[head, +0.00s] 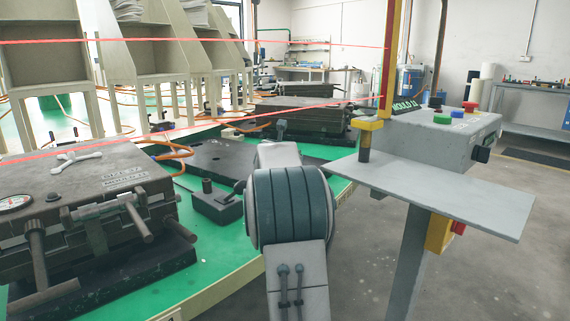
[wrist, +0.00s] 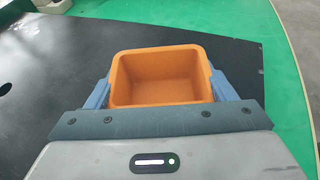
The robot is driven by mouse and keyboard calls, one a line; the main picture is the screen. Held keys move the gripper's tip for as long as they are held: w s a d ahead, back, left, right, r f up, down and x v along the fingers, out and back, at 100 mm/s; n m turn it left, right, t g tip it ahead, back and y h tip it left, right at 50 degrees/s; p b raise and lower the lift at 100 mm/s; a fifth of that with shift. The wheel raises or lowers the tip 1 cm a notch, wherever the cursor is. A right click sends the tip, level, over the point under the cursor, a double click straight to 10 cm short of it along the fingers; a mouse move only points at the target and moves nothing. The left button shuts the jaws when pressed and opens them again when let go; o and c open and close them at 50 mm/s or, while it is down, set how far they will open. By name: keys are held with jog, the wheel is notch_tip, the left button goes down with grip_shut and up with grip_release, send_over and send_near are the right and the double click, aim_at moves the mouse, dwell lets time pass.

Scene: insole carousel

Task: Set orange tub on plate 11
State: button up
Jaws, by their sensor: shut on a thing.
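The orange tub (wrist: 160,92) shows in the wrist view, open at the top and empty. My gripper (wrist: 160,86) is shut on it, with one blue-grey finger against each side. A black plate (wrist: 72,78) lies below the tub on the green table. I cannot tell whether the tub touches it. In the head view a dark flat plate (head: 222,157) lies on the green table behind my arm. The tub and my gripper are hidden there by my arm. No number 11 is readable on the plate.
A heavy mould press (head: 90,215) stands at the left, another (head: 300,115) at the back. A small black block (head: 215,205) sits beside my arm. A grey control box on a post with a shelf (head: 440,190) stands at the right. Red lines cross the upper left.

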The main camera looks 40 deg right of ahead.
jog(key=o, duration=1)
jog(key=shift+f, duration=0.1)
jog(key=shift+r, duration=0.25)
jog(key=p+v, duration=0.1)
jog(key=v, duration=1.1)
